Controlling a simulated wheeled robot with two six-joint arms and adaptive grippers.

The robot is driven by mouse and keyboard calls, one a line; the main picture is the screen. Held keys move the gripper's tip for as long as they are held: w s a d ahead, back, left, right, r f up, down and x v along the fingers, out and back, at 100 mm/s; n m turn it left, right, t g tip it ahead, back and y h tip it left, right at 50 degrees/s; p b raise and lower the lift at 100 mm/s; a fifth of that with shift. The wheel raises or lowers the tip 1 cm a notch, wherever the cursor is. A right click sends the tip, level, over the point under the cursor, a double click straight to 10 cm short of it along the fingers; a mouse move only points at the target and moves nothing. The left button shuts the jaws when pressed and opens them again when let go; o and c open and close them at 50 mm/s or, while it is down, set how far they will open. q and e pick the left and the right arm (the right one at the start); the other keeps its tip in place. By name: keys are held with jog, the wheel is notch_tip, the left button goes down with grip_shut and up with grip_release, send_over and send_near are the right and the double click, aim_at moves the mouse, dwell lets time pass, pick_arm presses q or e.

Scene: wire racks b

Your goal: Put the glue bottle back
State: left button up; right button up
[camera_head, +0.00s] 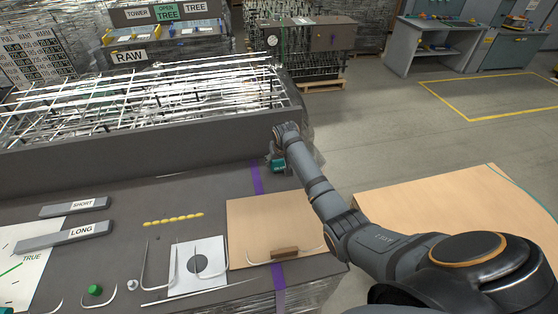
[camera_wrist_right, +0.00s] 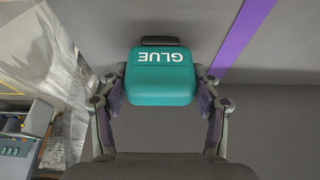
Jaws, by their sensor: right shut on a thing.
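The glue bottle (camera_wrist_right: 161,77) is teal with white GLUE lettering and a dark cap, and in the right wrist view it sits between the two fingers of my right gripper (camera_wrist_right: 160,100). The gripper is shut on it. In the head view the glue bottle (camera_head: 279,166) shows small and teal below my right wrist, close to the raised wall at the back of the dark table (camera_head: 190,192). My right gripper (camera_head: 277,160) is mostly hidden there by the wrist. I cannot tell whether the bottle touches the table. My left gripper is not in view.
A purple strip (camera_head: 257,179) runs across the table near the bottle. A wooden board (camera_head: 262,218) with a brown block (camera_head: 285,253), a white plate with a hole (camera_head: 187,277), bent wires and a green cap (camera_head: 95,290) lie in front. A wire rack (camera_head: 150,95) stands behind the wall.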

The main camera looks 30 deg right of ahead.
jog(key=shift+f, duration=0.15)
jog(key=o, duration=1.1)
jog(key=b+v, duration=0.3)
jog(key=v, duration=0.9)
jog(key=shift+r, duration=0.2)
